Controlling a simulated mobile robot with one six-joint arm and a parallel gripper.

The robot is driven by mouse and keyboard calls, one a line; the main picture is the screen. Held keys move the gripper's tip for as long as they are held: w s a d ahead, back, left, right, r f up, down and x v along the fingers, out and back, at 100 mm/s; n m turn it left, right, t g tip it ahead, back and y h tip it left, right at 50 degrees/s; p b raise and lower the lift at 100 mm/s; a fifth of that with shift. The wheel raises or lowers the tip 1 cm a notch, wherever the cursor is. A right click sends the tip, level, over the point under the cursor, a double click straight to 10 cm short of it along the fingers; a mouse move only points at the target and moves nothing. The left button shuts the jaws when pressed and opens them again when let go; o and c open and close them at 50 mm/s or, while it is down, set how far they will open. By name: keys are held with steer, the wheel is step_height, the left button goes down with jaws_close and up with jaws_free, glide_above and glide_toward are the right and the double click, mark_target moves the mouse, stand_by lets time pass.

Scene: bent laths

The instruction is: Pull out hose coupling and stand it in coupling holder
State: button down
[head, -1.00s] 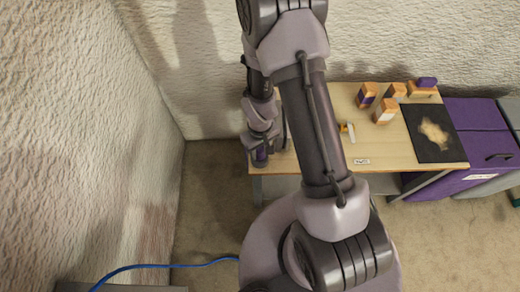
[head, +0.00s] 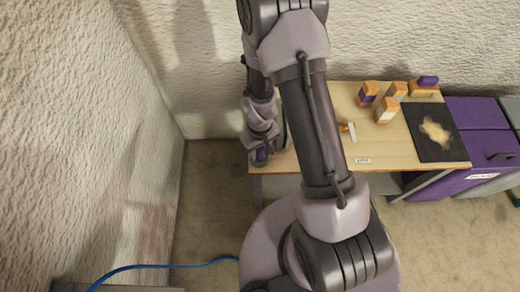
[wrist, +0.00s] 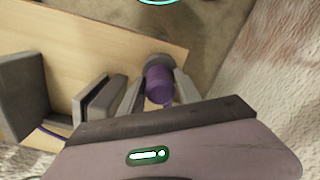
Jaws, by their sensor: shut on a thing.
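The hose coupling (wrist: 159,86), a purple ribbed cylinder, sits between the two grey fingers of my gripper (wrist: 158,92) in the wrist view. My gripper is shut on it. A grey round part (wrist: 158,60) is at the coupling's far end; I cannot tell whether they are joined. In the head view my gripper (head: 262,150) is at the table's left end, with a bit of purple (head: 261,156) showing at it. I cannot pick out the coupling holder for sure; my arm hides part of the table.
Two grey blocks, one large (wrist: 22,97) and one smaller (wrist: 100,97), stand left of my fingers in the wrist view. The wooden table (head: 410,160) carries several orange blocks (head: 387,110) and a black mat (head: 415,125). A textured wall (head: 150,60) is close on the left.

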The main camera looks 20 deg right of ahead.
steer(key=shift+f, duration=0.15)
steer(key=shift+f+b, duration=0.15)
steer(key=shift+b, duration=0.2)
steer(key=shift+f, duration=0.2)
stand_by(0.6)
steer(key=shift+c, duration=1.4)
jaws_free()
steer(key=shift+r+p, duration=2.6)
steer(key=shift+r, duration=1.2)
